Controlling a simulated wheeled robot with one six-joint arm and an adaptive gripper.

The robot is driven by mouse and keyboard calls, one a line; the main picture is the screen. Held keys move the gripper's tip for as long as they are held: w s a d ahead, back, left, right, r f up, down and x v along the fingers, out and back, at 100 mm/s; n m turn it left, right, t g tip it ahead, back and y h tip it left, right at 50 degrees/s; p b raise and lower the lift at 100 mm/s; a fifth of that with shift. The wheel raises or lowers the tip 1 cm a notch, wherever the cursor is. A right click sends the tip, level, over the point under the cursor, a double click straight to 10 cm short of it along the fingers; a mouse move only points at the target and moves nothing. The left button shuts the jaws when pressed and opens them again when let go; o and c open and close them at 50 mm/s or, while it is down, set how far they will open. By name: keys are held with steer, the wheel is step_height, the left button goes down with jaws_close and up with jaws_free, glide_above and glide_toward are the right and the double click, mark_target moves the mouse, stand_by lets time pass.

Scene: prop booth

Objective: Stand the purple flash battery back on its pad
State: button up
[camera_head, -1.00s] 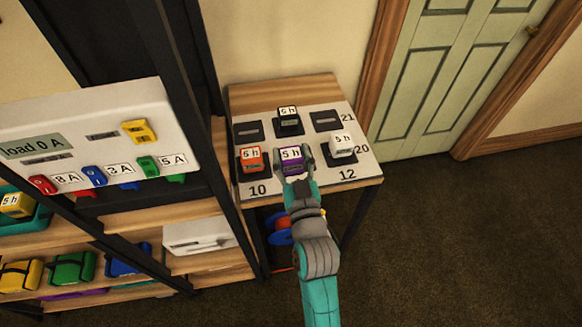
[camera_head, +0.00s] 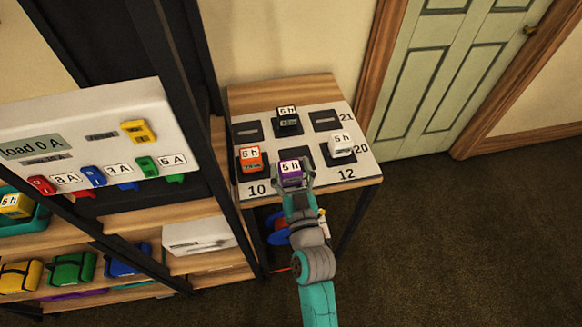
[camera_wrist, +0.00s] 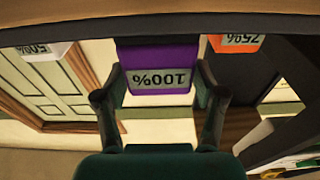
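The purple flash battery (camera_head: 291,178), with a white "5 h" top label, is at the front middle of the small table. My gripper (camera_head: 295,187) reaches it from the front. In the wrist view, the battery (camera_wrist: 158,55) shows an upside-down "100%" display between the two fingers of my gripper (camera_wrist: 160,98), which are closed against its sides. A dark pad (camera_head: 291,156) lies just behind the battery, partly hidden by it. I cannot tell whether the battery is touching the table.
An orange battery (camera_head: 251,160) stands left of it and a white one (camera_head: 340,146) right, on pads. A dark battery (camera_head: 288,124) stands behind, between two empty pads (camera_head: 247,132) and (camera_head: 326,121). A shelf with a load panel (camera_head: 85,125) rises at left. Floor at right is clear.

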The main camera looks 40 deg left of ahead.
stand_by(0.3)
steer(key=shift+r, duration=0.2)
steer(key=v, duration=1.2)
steer(key=shift+f, duration=0.1)
